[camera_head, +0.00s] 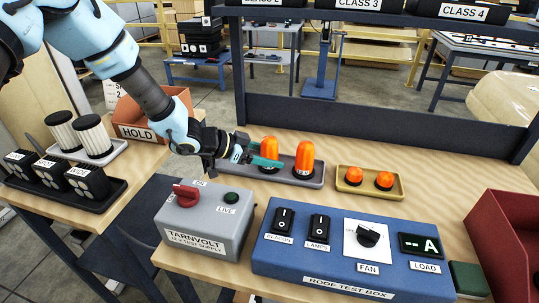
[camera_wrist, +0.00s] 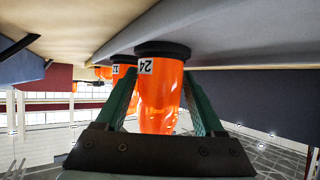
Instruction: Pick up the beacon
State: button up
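Two tall orange beacons stand on a grey tray (camera_head: 312,183): a left beacon (camera_head: 270,146) and a right beacon (camera_head: 304,158). My gripper (camera_head: 268,160) is at the left beacon, one green finger crossing in front of its lower part. In the wrist view, which is upside down, a beacon (camera_wrist: 158,95) with a black base and a label reading 24 lies between the two fingers. The fingers are spread, with their tips close beside it; a firm grip does not show. Another labelled beacon (camera_wrist: 122,72) is behind it, partly hidden by a finger.
Two low orange lamps (camera_head: 369,177) sit in a yellow tray (camera_head: 345,188) to the right. The grey test supply (camera_head: 205,222) and blue test box (camera_head: 350,260) stand in front. A dark rail (camera_head: 390,135) runs behind. A red bin (camera_head: 505,245) is at right.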

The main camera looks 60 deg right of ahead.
jog(key=c, duration=1.1)
grip_shut()
jog(key=shift+r, duration=0.15)
